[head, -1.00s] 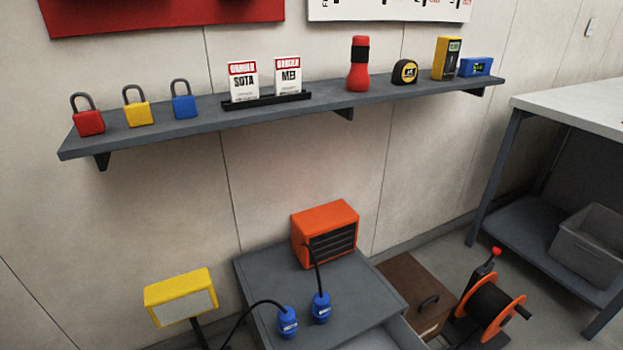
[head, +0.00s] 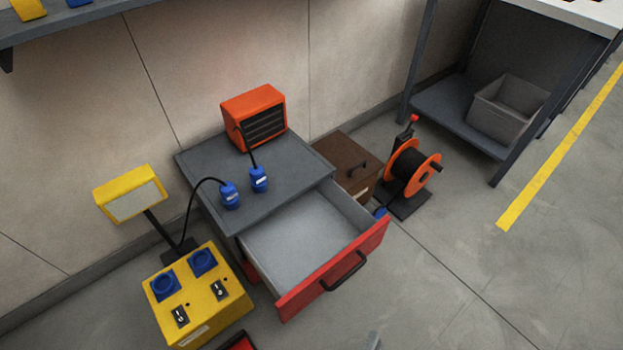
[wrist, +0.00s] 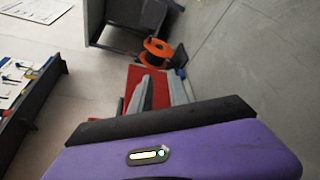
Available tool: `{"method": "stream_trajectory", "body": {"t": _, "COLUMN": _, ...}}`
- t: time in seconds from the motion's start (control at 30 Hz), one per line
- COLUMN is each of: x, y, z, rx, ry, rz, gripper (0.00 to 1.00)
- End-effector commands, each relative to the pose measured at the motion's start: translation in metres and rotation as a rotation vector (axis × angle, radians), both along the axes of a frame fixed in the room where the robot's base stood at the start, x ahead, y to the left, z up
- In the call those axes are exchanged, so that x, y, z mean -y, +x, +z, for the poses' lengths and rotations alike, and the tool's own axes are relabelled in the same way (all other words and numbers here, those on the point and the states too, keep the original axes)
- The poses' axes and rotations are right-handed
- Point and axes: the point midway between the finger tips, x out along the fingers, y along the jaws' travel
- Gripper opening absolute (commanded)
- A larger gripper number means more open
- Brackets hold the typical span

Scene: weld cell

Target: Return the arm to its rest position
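My gripper (wrist: 160,84) shows in the wrist view beyond my purple wrist housing. Its two grey fingers appear apart, with a red surface between them and nothing held. In the head view my arm is almost wholly out of the picture. Only a small grey piece at the bottom edge could be part of it, and I cannot tell for sure.
A grey cabinet (head: 285,180) has its red-fronted drawer (head: 340,268) pulled open and empty. An orange heater (head: 254,112) and two blue plugs stand on top. A yellow socket box (head: 205,318), cable reel (head: 411,170) and brown box (head: 342,158) stand nearby.

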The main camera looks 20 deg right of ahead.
Motion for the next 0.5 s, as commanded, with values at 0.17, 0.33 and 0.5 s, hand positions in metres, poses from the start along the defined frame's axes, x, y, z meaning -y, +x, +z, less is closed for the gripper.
{"method": "stream_trajectory", "body": {"t": 0.17, "x": -0.005, "y": 0.005, "z": -0.006, "rx": -0.011, "ry": 0.022, "rz": 0.027, "gripper": 0.22}}
{"method": "stream_trajectory", "body": {"t": 0.33, "x": -0.014, "y": 0.010, "z": -0.016, "rx": -0.032, "ry": 0.068, "rz": 0.059, "gripper": 0.22}}
{"method": "stream_trajectory", "body": {"t": 0.5, "x": -0.029, "y": 0.018, "z": -0.028, "rx": -0.057, "ry": 0.152, "rz": 0.098, "gripper": 0.22}}
